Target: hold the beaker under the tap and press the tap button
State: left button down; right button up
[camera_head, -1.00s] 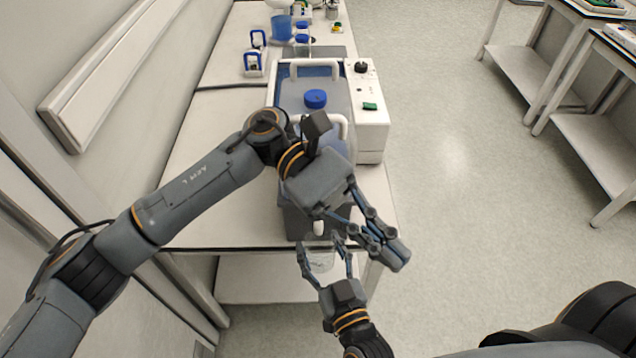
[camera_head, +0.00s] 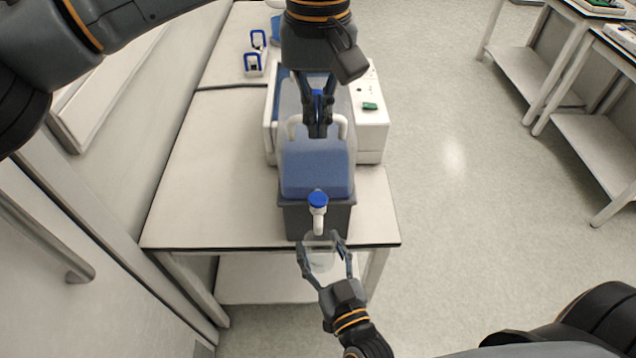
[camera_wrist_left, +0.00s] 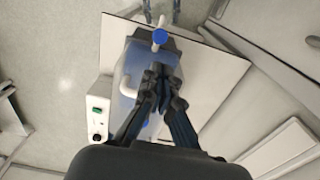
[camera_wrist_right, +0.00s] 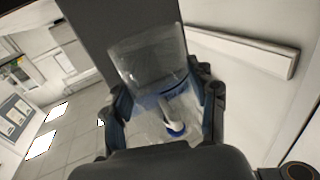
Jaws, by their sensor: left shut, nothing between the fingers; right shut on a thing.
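A clear beaker (camera_head: 320,260) is held upright between the fingers of my right gripper (camera_head: 322,247), just below the white tap (camera_head: 319,220) at the front of a blue-tinted water container (camera_head: 317,172). In the right wrist view the glass beaker (camera_wrist_right: 148,58) fills the space between the fingers. The blue tap button (camera_head: 318,198) tops the tap and also shows in the left wrist view (camera_wrist_left: 159,36). My left gripper (camera_head: 318,128) is shut and empty above the container, behind the button in the head view and apart from it. Whether the beaker holds liquid is unclear.
The container stands on a dark grey base (camera_head: 318,217) at the front edge of a white table (camera_head: 215,190). A white device (camera_head: 372,130) with a green switch stands behind it to the right. The table left of the container is clear.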

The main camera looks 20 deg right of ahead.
aim_at(318, 200)
pick_arm(q)
notch_tip(318, 200, down, 14)
jog(key=shift+f, duration=0.1)
dwell(0.7)
jog(key=shift+s+f, duration=0.1)
jog(key=shift+f, duration=0.75)
jog(key=shift+s+a+f, duration=0.1)
jog(key=shift+s+f, duration=0.05)
jog(key=shift+f, duration=0.3)
jog(key=shift+r, duration=0.1)
dwell(3.4)
notch_tip(318, 200, up, 15)
jog(key=shift+f, duration=0.2)
